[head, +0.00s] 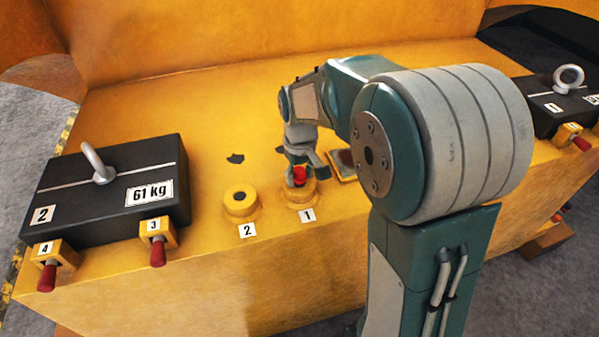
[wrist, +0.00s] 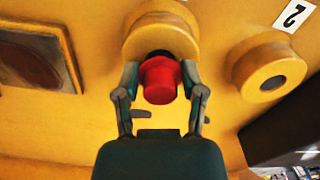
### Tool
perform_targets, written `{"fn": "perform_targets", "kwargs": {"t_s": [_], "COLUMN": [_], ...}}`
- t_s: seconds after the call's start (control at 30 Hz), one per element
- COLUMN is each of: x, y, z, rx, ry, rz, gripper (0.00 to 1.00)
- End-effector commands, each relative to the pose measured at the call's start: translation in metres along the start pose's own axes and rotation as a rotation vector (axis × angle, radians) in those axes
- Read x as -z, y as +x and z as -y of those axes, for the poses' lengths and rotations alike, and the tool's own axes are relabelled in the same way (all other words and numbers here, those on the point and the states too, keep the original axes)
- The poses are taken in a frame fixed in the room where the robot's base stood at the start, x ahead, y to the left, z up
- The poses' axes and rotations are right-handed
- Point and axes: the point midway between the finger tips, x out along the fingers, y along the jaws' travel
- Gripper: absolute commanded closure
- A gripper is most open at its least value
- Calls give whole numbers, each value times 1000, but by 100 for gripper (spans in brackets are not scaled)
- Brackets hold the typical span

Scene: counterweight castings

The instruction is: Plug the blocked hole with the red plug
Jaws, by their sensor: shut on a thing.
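The red plug (wrist: 159,80) is held between the two fingers of my gripper (wrist: 160,92), which is shut on it. In the head view the red plug (head: 299,174) shows at the yellow boss labelled 1 (head: 298,197), with my gripper (head: 299,178) around it from above. In the wrist view the plug's far end overlaps the dark opening of this boss (wrist: 178,20); I cannot tell how far it is inside. The boss labelled 2 (head: 241,205) stands to the left in the head view, with an open dark hole; it also shows in the wrist view (wrist: 271,74).
A black 61 kg block (head: 108,190) with a lifting eye stands at left, with red-handled pins (head: 157,250) in front. Another black block (head: 562,102) stands at far right. A framed square plate (wrist: 32,65) lies beside boss 1. Dark flakes (head: 235,158) lie behind boss 2.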

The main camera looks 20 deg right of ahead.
Motion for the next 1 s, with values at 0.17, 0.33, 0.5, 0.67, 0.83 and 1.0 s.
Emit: {"fn": "perform_targets", "kwargs": {"t_s": [0.17,0.33,0.5,0.67,0.83,1.0], "x": [0,0,0,0,0,0], "y": [4,8,9,9,9,4], "z": [0,0,0,0,0,0], "rx": [0,0,0,0,0,0], "ry": [0,0,0,0,0,0], "rz": [0,1,0,0,0,-2], "gripper": [79,79,7,7,7,7]}}
